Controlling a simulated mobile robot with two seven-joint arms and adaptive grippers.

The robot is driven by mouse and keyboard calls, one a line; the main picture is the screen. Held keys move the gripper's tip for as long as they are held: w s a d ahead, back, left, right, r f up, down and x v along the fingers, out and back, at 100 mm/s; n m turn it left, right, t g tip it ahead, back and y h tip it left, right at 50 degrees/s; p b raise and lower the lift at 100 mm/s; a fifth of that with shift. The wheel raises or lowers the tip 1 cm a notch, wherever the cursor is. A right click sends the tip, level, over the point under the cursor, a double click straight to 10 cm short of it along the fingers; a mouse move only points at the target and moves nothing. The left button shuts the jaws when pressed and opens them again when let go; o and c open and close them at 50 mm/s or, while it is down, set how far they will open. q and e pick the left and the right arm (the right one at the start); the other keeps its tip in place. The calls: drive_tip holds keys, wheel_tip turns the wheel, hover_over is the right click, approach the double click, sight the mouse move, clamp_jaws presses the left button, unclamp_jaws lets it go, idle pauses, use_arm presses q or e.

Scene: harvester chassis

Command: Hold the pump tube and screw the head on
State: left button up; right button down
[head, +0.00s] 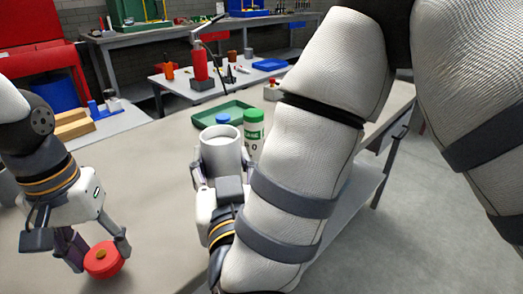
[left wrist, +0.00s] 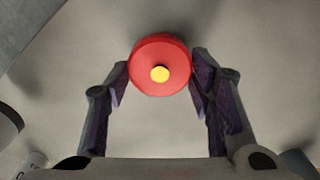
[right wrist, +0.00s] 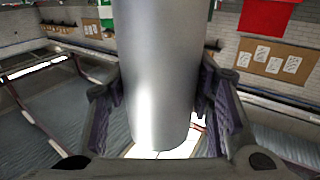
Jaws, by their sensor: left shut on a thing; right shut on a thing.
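The pump head is a red disc (head: 102,264) with a brass-yellow centre. My left gripper (head: 99,249) is shut on its rim, low at the left of the head view. In the left wrist view the head (left wrist: 147,55) sits between the two fingertips, yellow centre facing the camera. The pump tube is a wide pale grey cylinder (head: 221,152) with an open rim, roughly upright. My right gripper (head: 223,165) is shut around it; my right forearm hides part of it. The tube (right wrist: 158,70) also fills the middle of the right wrist view. Head and tube are well apart.
The bench top (head: 158,195) is clear between the grippers. Behind the tube stand a white bottle with a green cap (head: 254,130), a blue cap (head: 222,118) and a green tray (head: 222,113). A red extinguisher-like cylinder (head: 200,65) stands on a farther table.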

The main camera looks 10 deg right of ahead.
drive_tip(key=a, duration=0.3)
drive_tip(key=shift+s+r, duration=0.1)
drive_tip(key=shift+s, duration=0.2)
use_arm(q)
drive_tip(key=w+d+r+m, duration=0.3)
drive_tip(key=w+d+r, duration=0.2)
drive_tip(key=d+r, duration=0.3)
drive_tip(key=w+d+r+m, duration=0.4)
drive_tip(key=w+d+r, duration=0.1)
drive_tip(key=r, duration=0.6)
drive_tip(key=s+d+r+m, duration=0.1)
drive_tip(key=s+d+r, duration=0.3)
drive_tip(key=r, duration=0.2)
drive_tip(key=shift+s+d, duration=0.25)
drive_tip(key=shift+d, duration=0.15)
drive_tip(key=shift+f, duration=2.05)
